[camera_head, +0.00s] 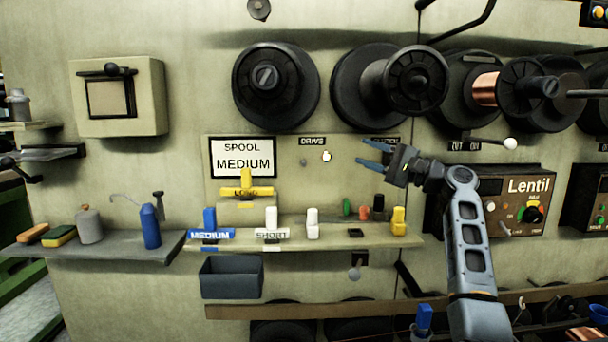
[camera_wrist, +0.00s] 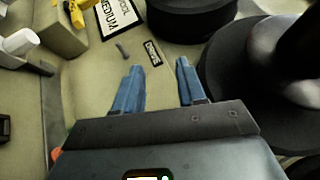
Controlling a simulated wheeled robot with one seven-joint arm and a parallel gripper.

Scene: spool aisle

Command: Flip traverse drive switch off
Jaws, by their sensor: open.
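The drive switch (camera_head: 326,156) is a small pale-tipped lever on the wall panel, just below the black DRIVE label (camera_head: 312,141). The fingers also show in the wrist view (camera_wrist: 160,64).
Black spools (camera_head: 276,86) hang above the panel. A SPOOL MEDIUM sign (camera_head: 243,157) and a yellow clamp (camera_head: 246,190) are left of the switch. A shelf (camera_head: 340,242) with several small coloured items runs below. The Lentil box (camera_head: 528,222) is at right.

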